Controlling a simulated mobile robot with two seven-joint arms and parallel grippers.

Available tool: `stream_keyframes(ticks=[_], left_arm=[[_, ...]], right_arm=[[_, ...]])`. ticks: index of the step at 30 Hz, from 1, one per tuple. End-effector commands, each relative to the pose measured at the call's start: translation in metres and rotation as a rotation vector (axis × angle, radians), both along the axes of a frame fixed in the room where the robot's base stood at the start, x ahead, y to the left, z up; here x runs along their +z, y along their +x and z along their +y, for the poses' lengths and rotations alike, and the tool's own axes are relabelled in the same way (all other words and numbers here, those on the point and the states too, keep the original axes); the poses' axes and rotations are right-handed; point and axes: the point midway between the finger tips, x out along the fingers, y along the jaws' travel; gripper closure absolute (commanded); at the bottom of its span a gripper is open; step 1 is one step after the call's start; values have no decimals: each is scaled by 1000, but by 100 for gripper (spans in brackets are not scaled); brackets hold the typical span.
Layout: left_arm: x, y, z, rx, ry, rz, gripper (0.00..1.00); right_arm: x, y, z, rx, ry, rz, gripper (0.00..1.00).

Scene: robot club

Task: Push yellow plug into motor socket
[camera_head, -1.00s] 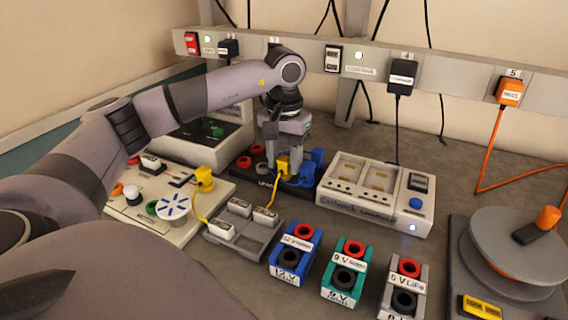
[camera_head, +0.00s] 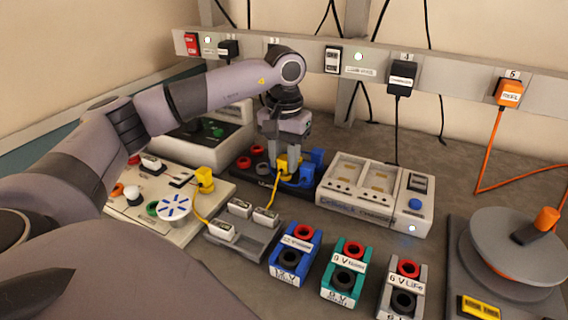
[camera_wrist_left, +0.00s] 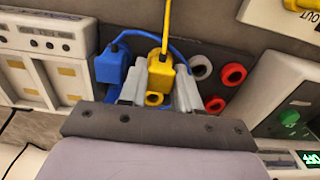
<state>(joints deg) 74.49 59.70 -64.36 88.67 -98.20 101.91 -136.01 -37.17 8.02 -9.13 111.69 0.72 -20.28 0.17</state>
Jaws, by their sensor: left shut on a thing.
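The yellow plug (camera_wrist_left: 162,76) is between the two fingers of my left gripper (camera_wrist_left: 174,95) in the left wrist view, its yellow cord leading away. In the head view my left gripper (camera_head: 285,160) points down over the dark motor block (camera_head: 243,170), with the yellow plug (camera_head: 288,165) between its fingers. A yellow ring socket (camera_wrist_left: 154,99) shows right beside the plug in the wrist view. I cannot tell whether the plug is seated in a socket. My right gripper is not in view.
A blue plug (camera_wrist_left: 112,66) stands close beside one finger. Red sockets (camera_wrist_left: 232,74) are on the other side. The charger (camera_head: 375,195) is to the right, a grey battery tray (camera_head: 240,232) in front, and a white board (camera_head: 160,195) with a second yellow plug (camera_head: 205,180) to the left.

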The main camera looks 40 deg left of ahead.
Motion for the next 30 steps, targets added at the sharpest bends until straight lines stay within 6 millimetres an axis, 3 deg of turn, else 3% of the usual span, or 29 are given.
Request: stream_keyframes(ticks=[30], left_arm=[[17, 0, 0, 0, -1, -1, 97]], right_arm=[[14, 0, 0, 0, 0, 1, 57]])
